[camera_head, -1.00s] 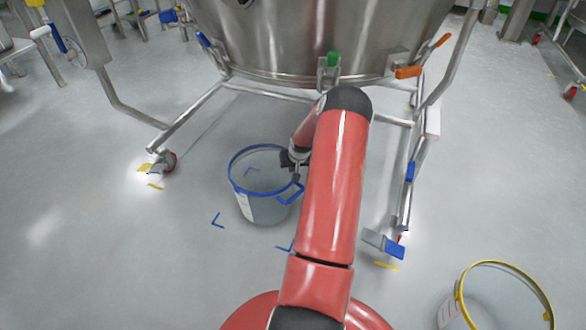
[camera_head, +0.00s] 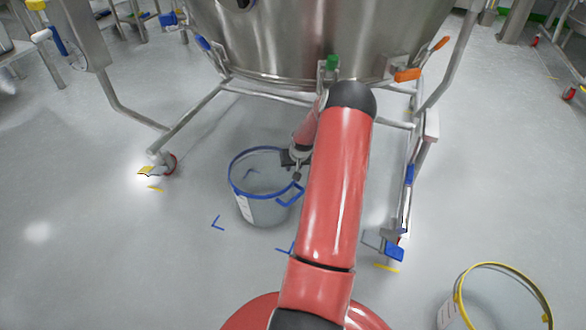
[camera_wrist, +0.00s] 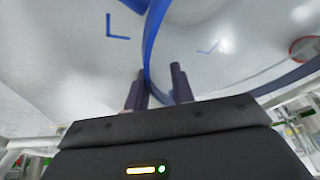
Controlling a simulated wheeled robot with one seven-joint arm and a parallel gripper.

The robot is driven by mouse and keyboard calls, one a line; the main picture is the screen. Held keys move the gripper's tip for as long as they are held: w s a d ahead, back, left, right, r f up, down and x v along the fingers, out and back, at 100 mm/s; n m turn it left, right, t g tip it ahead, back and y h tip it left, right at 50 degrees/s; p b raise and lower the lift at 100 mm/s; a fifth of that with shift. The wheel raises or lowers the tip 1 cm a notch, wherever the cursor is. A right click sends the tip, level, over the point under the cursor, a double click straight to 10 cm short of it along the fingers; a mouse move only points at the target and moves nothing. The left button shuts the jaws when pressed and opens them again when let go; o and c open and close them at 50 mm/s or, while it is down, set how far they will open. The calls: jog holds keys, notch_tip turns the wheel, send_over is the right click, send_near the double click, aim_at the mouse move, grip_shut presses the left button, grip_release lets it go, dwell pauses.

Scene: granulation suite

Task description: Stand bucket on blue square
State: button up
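The bucket (camera_head: 262,212) is grey and see-through with a blue rim and a blue handle. It is upright in the head view, under the large steel vessel. The blue square shows as blue corner marks on the floor, one left of the bucket (camera_head: 216,222) and one in front (camera_head: 285,249). The bucket's base is close behind these marks; whether it touches the floor is unclear. My gripper (camera_head: 294,162) is at the rim's right side, partly hidden by my arm. In the wrist view its fingers (camera_wrist: 159,85) are close together on either side of the blue rim (camera_wrist: 152,45).
The steel vessel (camera_head: 300,40) stands on a wheeled frame; its legs flank the bucket left and right. A blue pedal (camera_head: 394,252) is at the right leg. A yellow-rimmed bucket (camera_head: 490,300) stands at lower right. The floor at left is clear.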

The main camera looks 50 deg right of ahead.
jog(key=p+v, duration=0.2)
jog(key=v, duration=0.8)
jog(key=a+r+n+h, duration=0.1)
jog(key=a+r+n, duration=0.3)
jog(key=a+r, duration=1.7)
jog(key=s+a+r+n+y, duration=0.1)
jog(key=s+a+r, duration=0.2)
jog(key=s+a, duration=0.6)
jog(key=s+a+r+n+t+y, duration=0.1)
jog(key=s+a+r, duration=0.3)
jog(key=s+a, duration=0.5)
jog(key=a+n+y, duration=0.1)
jog(key=a, duration=0.1)
jog(key=shift+s+a+r, duration=0.15)
jog(key=shift+s+a, duration=0.1)
jog(key=shift+a, duration=0.15)
notch_tip(320, 180, up, 9)
jog(key=p, duration=0.8)
